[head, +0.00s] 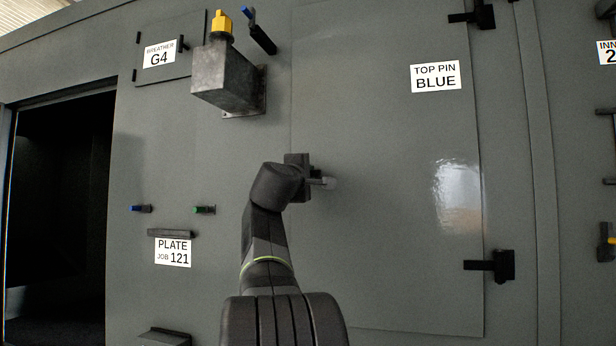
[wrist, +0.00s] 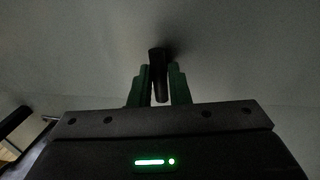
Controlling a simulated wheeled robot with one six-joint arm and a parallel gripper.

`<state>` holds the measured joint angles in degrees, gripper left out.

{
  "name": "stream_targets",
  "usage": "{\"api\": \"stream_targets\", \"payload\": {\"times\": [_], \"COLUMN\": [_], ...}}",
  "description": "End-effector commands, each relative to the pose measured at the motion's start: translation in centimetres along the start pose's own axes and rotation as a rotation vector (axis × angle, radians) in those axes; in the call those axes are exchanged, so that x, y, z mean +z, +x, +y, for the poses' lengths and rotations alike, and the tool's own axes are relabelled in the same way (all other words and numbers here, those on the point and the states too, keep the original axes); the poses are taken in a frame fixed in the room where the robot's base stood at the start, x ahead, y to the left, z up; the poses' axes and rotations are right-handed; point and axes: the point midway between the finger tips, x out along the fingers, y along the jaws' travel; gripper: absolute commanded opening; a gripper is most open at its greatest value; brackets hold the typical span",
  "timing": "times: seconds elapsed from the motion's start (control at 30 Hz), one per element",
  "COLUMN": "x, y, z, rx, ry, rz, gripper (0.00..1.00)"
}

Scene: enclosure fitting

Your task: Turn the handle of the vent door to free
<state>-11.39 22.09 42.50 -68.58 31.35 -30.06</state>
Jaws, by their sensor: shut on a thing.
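The vent door (head: 390,200) is most likely the large grey panel with hinges on its right side; no label names it as such. It lies flush in the grey wall. My gripper (head: 322,181) is at its left edge, around mid-height. In the wrist view the green fingers of my gripper (wrist: 160,88) are shut on a dark handle (wrist: 158,60), one finger on each side. The handle stands out from the grey surface and looks upright in that view. In the head view my wrist hides most of the handle.
Hinges (head: 490,266) sit on the door's right side, and a label (head: 435,77) reads TOP PIN BLUE. A metal box (head: 225,78) with a yellow-topped part juts out at upper left. A dark opening (head: 60,190) lies far left.

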Motion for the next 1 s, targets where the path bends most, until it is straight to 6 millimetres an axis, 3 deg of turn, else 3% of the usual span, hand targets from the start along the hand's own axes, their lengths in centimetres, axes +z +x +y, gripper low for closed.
{"api": "stream_targets", "payload": {"times": [0.17, 0.2, 0.3, 0.67, 0.77, 1.0], "x": [0.0, 0.0, 0.0, 0.0, 0.0, 0.0], "y": [0.0, 0.0, 0.0, -0.7, -2.0, -7.1], "z": [0.0, 0.0, 0.0, -0.1, -0.2, -0.2], "rx": [0.0, 0.0, 0.0, 0.001, 0.001, 0.001], "ry": [0.001, 0.001, 0.0, 0.0, 0.0, 0.002], "rz": [0.0, 0.0, 0.0, 0.001, 0.002, 0.004], "gripper": [0.0, 0.24, 0.37, 0.37, 0.37, 0.37]}}
